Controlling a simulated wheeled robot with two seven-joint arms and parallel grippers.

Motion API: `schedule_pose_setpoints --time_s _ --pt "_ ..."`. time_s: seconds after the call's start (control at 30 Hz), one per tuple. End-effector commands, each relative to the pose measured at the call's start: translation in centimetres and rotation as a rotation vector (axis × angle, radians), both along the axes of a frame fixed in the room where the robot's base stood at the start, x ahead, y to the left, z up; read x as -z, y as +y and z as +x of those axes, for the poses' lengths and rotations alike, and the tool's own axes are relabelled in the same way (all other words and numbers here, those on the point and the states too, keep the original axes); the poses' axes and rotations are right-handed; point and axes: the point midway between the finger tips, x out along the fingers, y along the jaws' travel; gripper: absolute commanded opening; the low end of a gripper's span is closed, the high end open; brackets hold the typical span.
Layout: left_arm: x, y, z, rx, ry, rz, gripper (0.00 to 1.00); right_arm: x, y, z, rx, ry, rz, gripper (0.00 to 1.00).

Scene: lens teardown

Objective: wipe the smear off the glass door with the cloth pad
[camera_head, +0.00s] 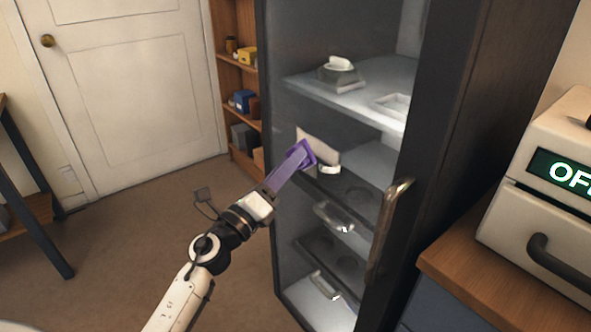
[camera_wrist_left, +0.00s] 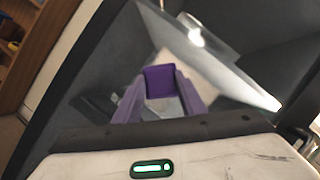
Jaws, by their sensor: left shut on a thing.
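My left gripper (camera_head: 299,157) reaches from the lower left to the glass door (camera_head: 290,110) of a tall dark cabinet. Its purple fingers are shut on the cloth pad, a flat beige piece (camera_head: 318,146) that shows just beyond the fingertips against the door. In the left wrist view the fingers (camera_wrist_left: 160,92) close on a purple block, with the pale pad (camera_wrist_left: 215,80) spread behind it. The pad looks tilted; I cannot tell whether it touches the glass. I cannot make out a smear on the glass. My right gripper is not in view.
The door's brass handle (camera_head: 388,230) stands out at right of the pad. Inside are lit shelves (camera_head: 350,95) and drawers with handles. A wooden bookshelf (camera_head: 236,105) stands behind, left of the cabinet. A beige machine (camera_head: 545,200) sits on a counter at right.

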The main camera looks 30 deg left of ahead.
Motion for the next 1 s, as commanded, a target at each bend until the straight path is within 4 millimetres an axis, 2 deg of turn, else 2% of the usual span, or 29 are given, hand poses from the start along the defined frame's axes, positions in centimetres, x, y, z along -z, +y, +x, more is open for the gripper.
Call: schedule_pose_setpoints --time_s 0.23,0.6,1.0 --pt "0.0 0.8 0.4 0.0 -0.001 0.001 0.19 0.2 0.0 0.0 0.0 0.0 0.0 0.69" --pt "0.0 3.2 1.6 0.002 -0.001 0.001 0.19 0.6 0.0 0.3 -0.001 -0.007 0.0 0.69" --pt "-1.7 3.3 1.5 0.002 -0.001 0.0 0.19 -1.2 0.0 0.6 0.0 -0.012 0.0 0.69"
